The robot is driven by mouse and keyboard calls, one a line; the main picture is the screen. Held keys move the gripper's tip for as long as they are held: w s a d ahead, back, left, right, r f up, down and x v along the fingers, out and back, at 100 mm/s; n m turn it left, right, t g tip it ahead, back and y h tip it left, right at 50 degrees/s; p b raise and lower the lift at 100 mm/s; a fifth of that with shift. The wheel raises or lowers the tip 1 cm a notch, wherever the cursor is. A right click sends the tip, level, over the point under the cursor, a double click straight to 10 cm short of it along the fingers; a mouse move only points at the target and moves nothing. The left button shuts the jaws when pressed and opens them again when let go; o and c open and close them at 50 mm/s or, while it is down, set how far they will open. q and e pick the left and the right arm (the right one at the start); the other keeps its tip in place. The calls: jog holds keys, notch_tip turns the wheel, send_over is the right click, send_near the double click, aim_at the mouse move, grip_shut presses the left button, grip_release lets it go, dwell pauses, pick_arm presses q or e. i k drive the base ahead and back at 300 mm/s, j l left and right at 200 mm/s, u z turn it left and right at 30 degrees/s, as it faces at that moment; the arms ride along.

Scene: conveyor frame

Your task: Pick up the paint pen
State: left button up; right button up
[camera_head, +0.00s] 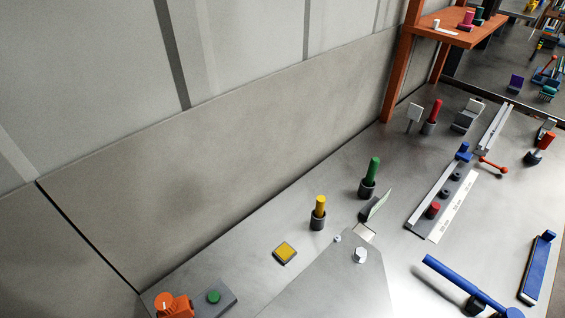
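No single thing is clearly marked as the paint pen. Several pen-like cylinders stand upright in dark round holders on the grey metal table (235,258): a yellow one (320,205) near the middle, a green one (373,168) behind it to the right, and a red one (436,110) farther back. I cannot tell which of them, if any, is the paint pen. Neither of my grippers shows in the head view.
A long rail fixture (430,201) with a scale strip stands right of centre. A blue bar (455,280) lies lower right. An orange shelf (450,30) rises at the back. A wall borders the left.

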aim_at(320, 199)
jog(key=z, duration=0.25)
jog(key=i+l+u, duration=0.25)
jog(key=i+l, duration=0.3)
jog(key=k+l+u, duration=0.1)
jog(key=l, duration=0.3)
jog(key=k+l+u, duration=0.15)
jog(key=k+l, duration=0.15)
jog(key=k+l+u, duration=0.1)
jog(key=k+l, duration=0.15)
jog(key=l, duration=0.2)
